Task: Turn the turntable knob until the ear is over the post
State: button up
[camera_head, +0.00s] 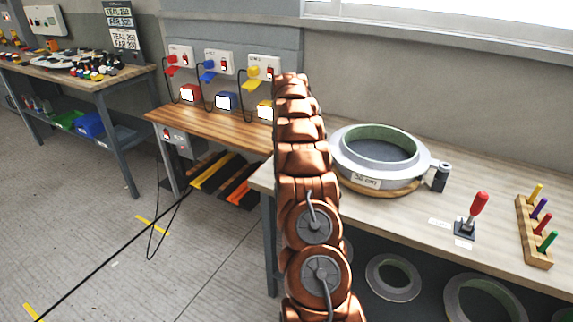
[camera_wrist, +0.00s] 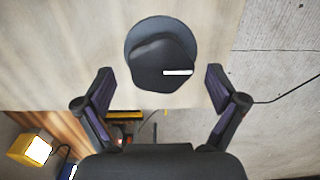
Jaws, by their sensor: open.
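The dark knob (camera_wrist: 163,68) shows in the wrist view, on a round grey base, with a white bar mark pointing right. My gripper (camera_wrist: 159,72) is open, its two fingers apart on the left and right of the knob with clear gaps. I cannot tell its height above the knob. In the head view the turntable (camera_head: 378,188) carries a grey ring mould (camera_head: 408,172) with a green inner wall. My arm hides the knob and gripper there.
A red-handled lever (camera_head: 477,205) and a wooden rack (camera_head: 533,232) of coloured pegs stand right on the bench (camera_head: 400,220). More rings (camera_head: 393,278) lie below. A wooden side bench (camera_head: 215,128) with coloured switch boxes stands left. Bench space between post and lever is clear.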

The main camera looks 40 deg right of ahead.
notch_tip(320, 180, up, 7)
jog(key=shift+f, duration=0.2)
jog(key=shift+r, duration=0.2)
dwell(0.7)
